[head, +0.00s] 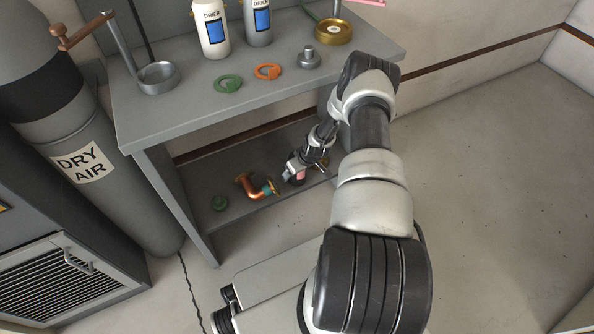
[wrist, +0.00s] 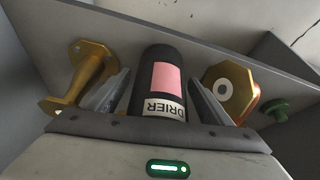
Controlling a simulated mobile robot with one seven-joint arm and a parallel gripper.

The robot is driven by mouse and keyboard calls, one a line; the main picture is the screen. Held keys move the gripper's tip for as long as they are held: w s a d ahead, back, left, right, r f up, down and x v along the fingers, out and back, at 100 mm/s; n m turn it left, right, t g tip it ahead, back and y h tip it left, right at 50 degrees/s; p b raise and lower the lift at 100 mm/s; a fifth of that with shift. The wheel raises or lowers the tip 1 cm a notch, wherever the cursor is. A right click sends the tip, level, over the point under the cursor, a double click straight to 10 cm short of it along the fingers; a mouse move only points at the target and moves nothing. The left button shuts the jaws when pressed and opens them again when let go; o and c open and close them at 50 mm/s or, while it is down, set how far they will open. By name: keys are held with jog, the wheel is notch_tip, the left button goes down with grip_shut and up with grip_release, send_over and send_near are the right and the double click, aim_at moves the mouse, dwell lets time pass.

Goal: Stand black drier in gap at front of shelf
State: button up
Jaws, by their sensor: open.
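The black drier (wrist: 160,66), with a pink panel and an upside-down DRIER label, is between my gripper's two fingers in the wrist view. My gripper (wrist: 158,92) is open, one finger on each side of it. The drier is in line between two brass fittings, a flanged one (wrist: 91,72) at left and a hexagonal-faced one (wrist: 237,87) at right. It is by the edge of the grey lower shelf (wrist: 205,52). In the head view my gripper (head: 297,170) is low over this shelf (head: 232,178), and only a bit of the drier's pink panel (head: 300,174) shows. The drier's base is hidden.
A copper-and-brass elbow (head: 257,188) and a green cap (head: 219,202) are left of my gripper on the lower shelf. The upper tabletop (head: 190,98) overhangs it, with a white drier bottle (head: 210,30) and rings on top. A grey cylinder (head: 95,165) stands left. Floor at right is clear.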

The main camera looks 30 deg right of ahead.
jog(key=p+v, duration=0.3)
jog(key=v, duration=0.9)
jog(key=shift+p, duration=0.35)
